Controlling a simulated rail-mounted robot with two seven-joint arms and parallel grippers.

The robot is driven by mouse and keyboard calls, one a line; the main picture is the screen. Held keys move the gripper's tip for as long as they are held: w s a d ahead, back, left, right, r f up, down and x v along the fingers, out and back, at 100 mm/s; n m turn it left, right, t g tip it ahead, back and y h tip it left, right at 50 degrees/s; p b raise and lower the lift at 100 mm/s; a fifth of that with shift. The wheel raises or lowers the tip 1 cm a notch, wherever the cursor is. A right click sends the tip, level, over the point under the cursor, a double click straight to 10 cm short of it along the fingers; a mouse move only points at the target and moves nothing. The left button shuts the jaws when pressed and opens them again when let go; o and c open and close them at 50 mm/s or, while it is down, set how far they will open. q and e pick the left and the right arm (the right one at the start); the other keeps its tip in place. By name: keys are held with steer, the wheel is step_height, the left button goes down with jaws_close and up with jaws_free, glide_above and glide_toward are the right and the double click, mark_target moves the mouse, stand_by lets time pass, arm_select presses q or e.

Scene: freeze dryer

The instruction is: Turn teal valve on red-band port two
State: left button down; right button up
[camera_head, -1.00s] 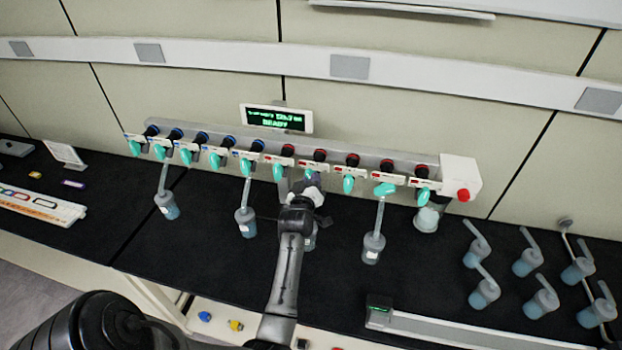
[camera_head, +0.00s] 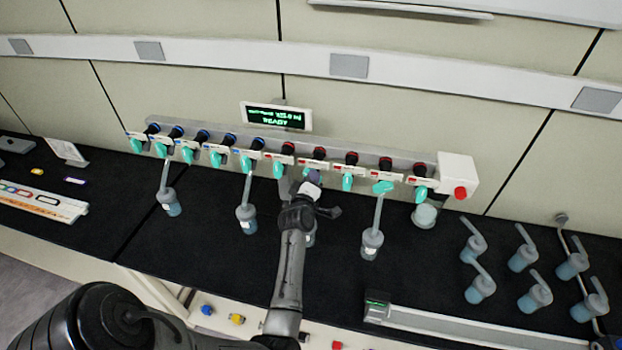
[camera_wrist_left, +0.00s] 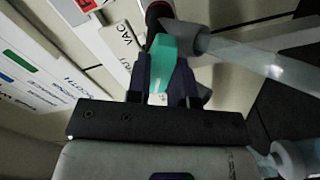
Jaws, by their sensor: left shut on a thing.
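The manifold carries a row of teal valves below blue-banded and red-banded ports. The second red-band port (camera_head: 319,153) is right above my left gripper (camera_head: 312,180), which hides most of its valve in the head view. In the left wrist view, my left gripper (camera_wrist_left: 165,88) is shut on a teal valve handle (camera_wrist_left: 170,62), with a dark finger on each side of it. The valve's exact angle is hard to tell. My right gripper is not in view.
A flask (camera_head: 372,245) hangs to the right of my left arm and another flask (camera_head: 246,220) to its left. One more flask (camera_head: 309,238) is partly hidden behind my wrist. Several loose flasks stand at the bench's right. A display (camera_head: 276,117) sits above the manifold.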

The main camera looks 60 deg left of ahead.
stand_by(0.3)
arm_select(q)
steer(key=c, duration=1)
jaws_free()
